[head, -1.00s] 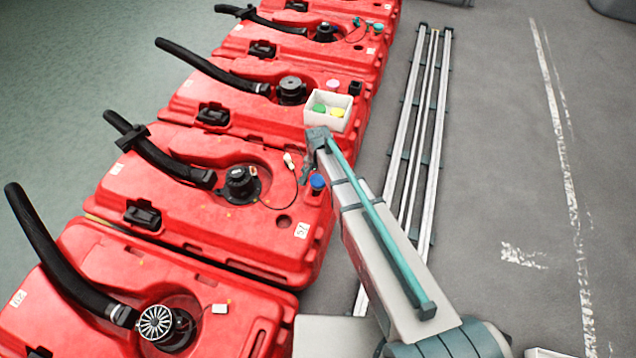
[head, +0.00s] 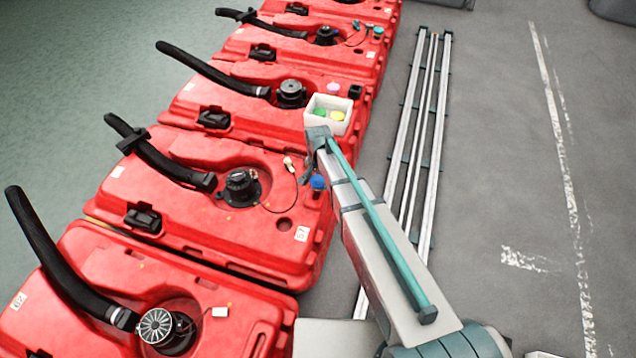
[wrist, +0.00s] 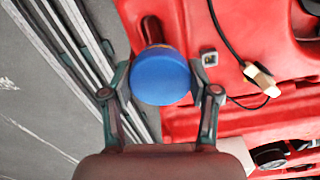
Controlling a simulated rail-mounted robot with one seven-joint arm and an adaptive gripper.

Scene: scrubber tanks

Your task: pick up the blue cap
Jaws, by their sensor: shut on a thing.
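The blue cap (head: 317,182) shows in the head view at the right edge of the red tank marked 57, just below the end of my arm. In the wrist view the round blue cap (wrist: 160,76) is between the two fingers of my gripper (wrist: 160,90). The fingers are shut on its sides. A thin orange-brown edge shows behind the cap. In the head view my arm hides most of the gripper, and I cannot tell how far the cap is from the tank.
A white box (head: 329,113) with green and yellow caps stands on the tank behind. A pink cap (head: 333,87) and a black cap (head: 355,91) are near it. A cable with a pale connector (wrist: 262,80) lies beside the gripper. Metal rails (head: 420,140) run along the floor to the right.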

